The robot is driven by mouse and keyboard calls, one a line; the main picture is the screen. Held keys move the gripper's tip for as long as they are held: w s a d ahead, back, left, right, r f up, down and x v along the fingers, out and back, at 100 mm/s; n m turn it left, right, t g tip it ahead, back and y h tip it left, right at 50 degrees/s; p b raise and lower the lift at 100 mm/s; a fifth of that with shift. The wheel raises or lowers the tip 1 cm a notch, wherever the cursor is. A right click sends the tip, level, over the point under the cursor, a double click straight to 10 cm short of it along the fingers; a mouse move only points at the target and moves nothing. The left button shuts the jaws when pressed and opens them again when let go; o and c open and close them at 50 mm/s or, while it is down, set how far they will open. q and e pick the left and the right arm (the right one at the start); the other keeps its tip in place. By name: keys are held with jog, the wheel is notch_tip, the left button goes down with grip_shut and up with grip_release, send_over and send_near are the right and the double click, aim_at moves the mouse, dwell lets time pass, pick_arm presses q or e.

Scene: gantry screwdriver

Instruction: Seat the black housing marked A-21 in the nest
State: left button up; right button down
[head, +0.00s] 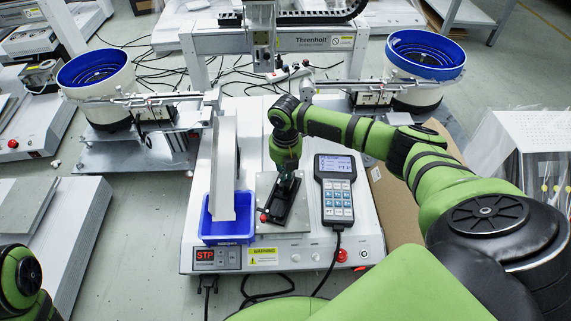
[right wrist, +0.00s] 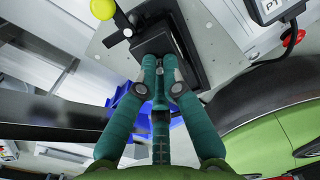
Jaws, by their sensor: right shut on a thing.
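My right gripper (head: 286,176) points down over the grey metal plate on the machine base and is shut on the black housing (head: 277,207). In the right wrist view its green fingers (right wrist: 161,72) close on the near part of the black housing (right wrist: 163,43). The A-21 mark is not readable. My left gripper is out of view; only part of my left arm shows at lower left.
A handheld controller (head: 335,188) lies close right of the plate. A red knob (head: 264,217) sits at the plate's near left. The gantry screwdriver (head: 263,50) hangs behind.

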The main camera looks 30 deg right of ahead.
jog(key=shift+f, duration=0.55)
jog(key=c, duration=1.3)
grip_release()
notch_tip(320, 180, up, 12)
jog(key=shift+a, duration=0.1)
